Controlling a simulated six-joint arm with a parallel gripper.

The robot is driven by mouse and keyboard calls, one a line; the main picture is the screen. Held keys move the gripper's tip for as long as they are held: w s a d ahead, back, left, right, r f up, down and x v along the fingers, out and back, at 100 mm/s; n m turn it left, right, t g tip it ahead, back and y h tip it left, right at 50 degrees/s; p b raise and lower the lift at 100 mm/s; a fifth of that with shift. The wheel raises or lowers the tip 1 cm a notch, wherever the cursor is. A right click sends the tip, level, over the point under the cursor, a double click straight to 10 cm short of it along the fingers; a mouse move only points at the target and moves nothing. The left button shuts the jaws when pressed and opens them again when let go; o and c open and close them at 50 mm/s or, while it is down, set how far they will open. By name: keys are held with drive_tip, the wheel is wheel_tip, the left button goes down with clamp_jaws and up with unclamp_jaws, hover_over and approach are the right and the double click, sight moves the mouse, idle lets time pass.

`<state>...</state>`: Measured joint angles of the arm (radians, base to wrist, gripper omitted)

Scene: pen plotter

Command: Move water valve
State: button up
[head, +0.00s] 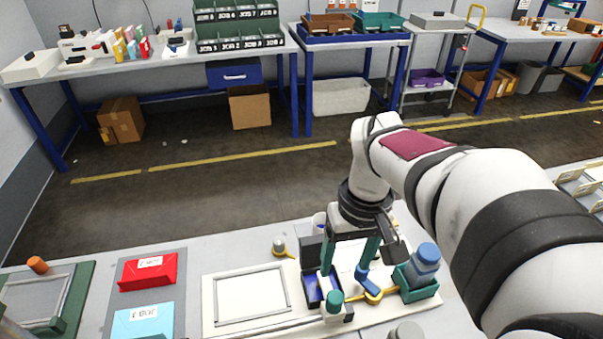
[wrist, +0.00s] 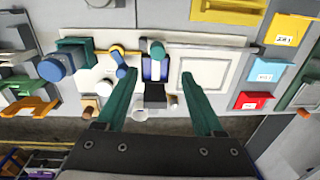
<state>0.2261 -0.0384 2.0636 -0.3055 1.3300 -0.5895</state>
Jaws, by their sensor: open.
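A blue lever (head: 366,278) with a yellow fitting (head: 374,297), apparently the water valve, sits on the white plotter board (head: 208,316). The lever also shows left of centre in the wrist view (wrist: 120,65), with its yellow part (wrist: 131,53) beside it. My gripper (head: 349,264) is open above the board, its green fingers spread. In the head view the right finger is close to the lever; I cannot tell whether they touch. In the wrist view the lever lies just left of the left fingertip, outside the gap (wrist: 158,72). Nothing is held.
A blue bottle (head: 426,257) stands in a green holder (head: 418,291) right of the lever. A dark blue tray (head: 313,290) and a green-topped knob (head: 335,299) lie near the fingers. Red (head: 149,271) and light blue (head: 143,322) packets lie left. A drawing frame (head: 250,294) occupies the board's left.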

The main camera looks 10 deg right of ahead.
sight(369, 280)
drive_tip(key=w+d+f+n, duration=0.3)
drive_tip(key=w+d, duration=0.5)
drive_tip(key=d, duration=0.1)
drive_tip(key=shift+h, duration=0.4)
wheel_tip(369, 280, down, 16)
drive_tip(key=shift+s+a+r, duration=0.1)
drive_tip(key=shift+a+r, duration=0.05)
drive_tip(key=shift+r, duration=0.05)
clamp_jaws()
